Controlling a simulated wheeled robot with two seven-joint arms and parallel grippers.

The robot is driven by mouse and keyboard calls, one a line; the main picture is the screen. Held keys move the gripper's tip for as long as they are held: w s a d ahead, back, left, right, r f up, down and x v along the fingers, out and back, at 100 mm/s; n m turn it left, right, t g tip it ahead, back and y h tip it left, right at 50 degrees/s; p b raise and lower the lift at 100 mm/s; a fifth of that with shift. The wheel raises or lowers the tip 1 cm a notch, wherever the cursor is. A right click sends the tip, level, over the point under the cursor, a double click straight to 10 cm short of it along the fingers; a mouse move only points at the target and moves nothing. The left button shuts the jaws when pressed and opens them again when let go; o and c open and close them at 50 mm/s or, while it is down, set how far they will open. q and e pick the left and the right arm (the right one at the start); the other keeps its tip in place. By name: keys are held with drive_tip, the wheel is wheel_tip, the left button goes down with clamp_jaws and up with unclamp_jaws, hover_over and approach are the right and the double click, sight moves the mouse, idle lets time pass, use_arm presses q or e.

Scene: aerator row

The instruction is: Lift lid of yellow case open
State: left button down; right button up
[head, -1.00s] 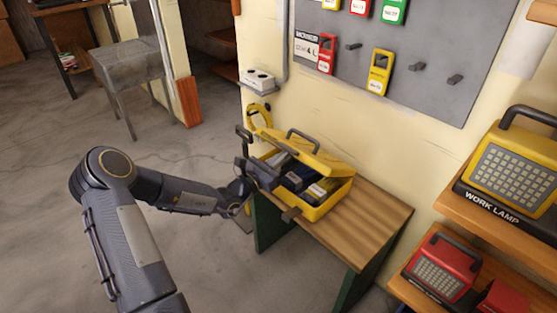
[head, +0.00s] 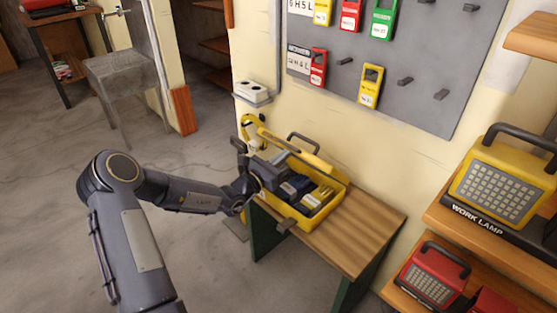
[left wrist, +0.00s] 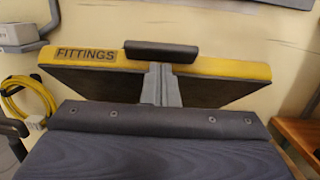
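The yellow case (head: 322,219) stands on a small wooden bench, with dark and yellow items inside. Its lid (head: 310,158) is raised and steeply tilted, and its dark handle (head: 303,138) shows at the top edge. In the left wrist view the lid's yellow edge (left wrist: 220,70) bears the word FITTINGS, with its dark underside facing me. My left gripper (head: 272,166) is at the lid's inner side. In the left wrist view its grey fingers (left wrist: 161,84) lie together against the lid below the handle, gripping nothing that I can see. My right gripper is not in view.
The bench top (head: 365,235) is bare right of the case. A yellow coiled hose (head: 247,125) hangs on the wall behind. A shelf with a yellow work lamp (head: 503,180) and a red lamp (head: 432,275) stands at right. A pegboard (head: 415,75) is above.

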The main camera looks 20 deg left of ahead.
sight(289, 147)
use_arm(q)
drive_tip(key=shift+w+d+r, duration=0.1)
drive_tip(key=shift+w+r, duration=0.1)
drive_tip(key=shift+w, duration=0.05)
drive_tip(key=shift+w+d+r+p, duration=0.2)
drive_tip(key=shift+w+r+p, duration=0.15)
drive_tip(key=shift+w+r, duration=0.15)
drive_tip(key=shift+w+d+r+p, duration=0.2)
drive_tip(key=shift+w+r+p, duration=0.15)
drive_tip(key=shift+w, duration=0.35)
drive_tip(key=shift+r, duration=0.1)
drive_tip(key=shift+w+d+r+p, duration=0.1)
drive_tip(key=shift+w+d+r, duration=0.1)
drive_tip(key=shift+w, duration=0.25)
drive_tip(key=shift+w+d+r+p, duration=0.15)
drive_tip(key=shift+w+r, duration=0.1)
drive_tip(key=shift+w, duration=0.25)
drive_tip(key=shift+w+d+r+p, duration=0.1)
drive_tip(key=shift+w+d+r, duration=0.1)
drive_tip(key=shift+w, duration=0.25)
drive_tip(key=shift+w+d+r, duration=0.15)
drive_tip(key=shift+w, duration=0.2)
drive_tip(key=shift+x, duration=1.25)
drive_tip(key=shift+r, duration=0.1)
